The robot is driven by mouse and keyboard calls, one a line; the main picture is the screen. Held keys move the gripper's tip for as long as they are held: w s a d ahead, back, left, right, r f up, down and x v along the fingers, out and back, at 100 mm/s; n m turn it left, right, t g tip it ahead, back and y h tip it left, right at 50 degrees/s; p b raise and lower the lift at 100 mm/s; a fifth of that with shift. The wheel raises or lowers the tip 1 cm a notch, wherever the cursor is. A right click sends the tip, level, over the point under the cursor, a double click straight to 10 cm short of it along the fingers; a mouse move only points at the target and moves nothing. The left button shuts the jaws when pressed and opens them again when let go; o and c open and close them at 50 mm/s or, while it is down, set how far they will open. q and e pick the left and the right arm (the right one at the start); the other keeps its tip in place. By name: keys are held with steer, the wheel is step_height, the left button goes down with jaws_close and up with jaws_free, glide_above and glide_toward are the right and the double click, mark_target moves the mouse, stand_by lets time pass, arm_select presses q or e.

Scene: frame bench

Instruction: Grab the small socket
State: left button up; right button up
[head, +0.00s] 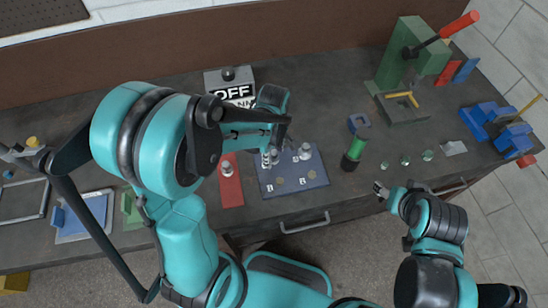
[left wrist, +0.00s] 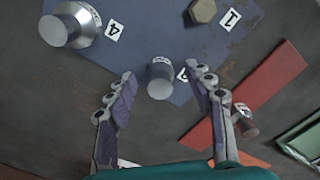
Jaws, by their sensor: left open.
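A small grey metal socket (left wrist: 160,78) stands on the blue board (left wrist: 150,45), beside a numbered label partly hidden by a finger. My left gripper (head: 269,152) is open above the board, its two fingers on either side of the small socket in the left wrist view, with gaps to both. Whether the fingertips are down at its height is unclear. A larger socket (left wrist: 72,25) stands on the board by label 4; it shows in the head view (head: 305,151). My right gripper (head: 380,190) is near the bench's front edge, apart from the board; its jaws are too small to read.
A red strip (head: 231,190) with a small metal cylinder (head: 227,168) lies left of the board. Brass hex pieces (head: 280,181) sit on the board's front. A green-and-black cylinder (head: 354,153) stands to the right.

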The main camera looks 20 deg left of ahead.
arm_select(q)
steer(key=shift+f, duration=0.25)
jaws_close()
steer(key=shift+r, duration=0.15)
